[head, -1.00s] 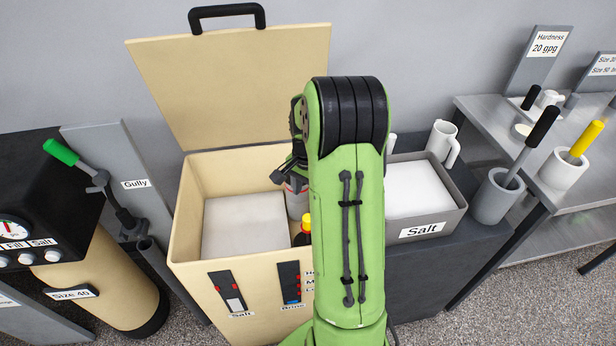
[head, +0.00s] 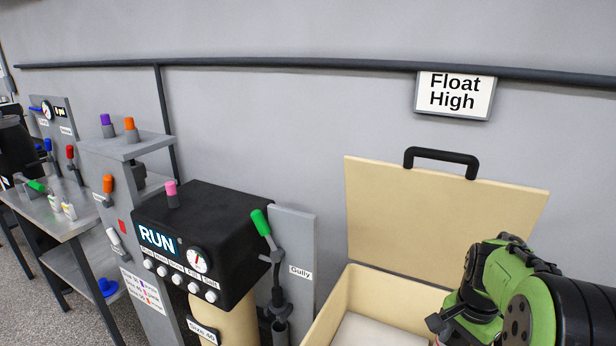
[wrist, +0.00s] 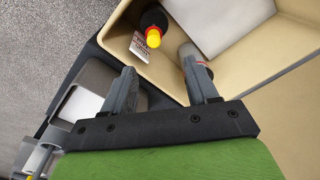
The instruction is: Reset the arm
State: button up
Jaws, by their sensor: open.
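My green arm (head: 505,285) shows at the lower right of the head view, folded in front of the open beige tank (head: 318,325). In the wrist view my gripper (wrist: 158,78) is open, its two grey fingers apart with nothing held between them. Beyond the fingertips, a dark bottle with a yellow cap and red collar (wrist: 153,22) stands at the tank's edge. A grey cylinder (wrist: 190,54) is partly hidden behind the right finger. The fingertips cannot be made out clearly in the head view.
The tank's raised lid (head: 440,215) stands behind my arm. A black control head reading RUN (head: 205,235) and a Gully panel with a green-handled lever (head: 262,222) stand left of the tank. A Float High sign (head: 455,95) hangs on the wall. Benches are at far left.

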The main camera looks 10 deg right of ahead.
jog(key=s+a+r+n+t, duration=0.1)
jog(key=s+a+r+n, duration=0.3)
jog(key=a, duration=0.3)
jog(key=s+a+r+n+t, duration=0.25)
jog(key=a+r+n, duration=0.2)
jog(key=a, duration=0.25)
jog(key=s+a+n+t, duration=0.1)
jog(key=s+a+n, duration=0.4)
jog(key=s, duration=0.4)
jog(key=shift+a+r+y, duration=0.3)
jog(key=shift+t, duration=0.25)
jog(key=shift+d, duration=0.1)
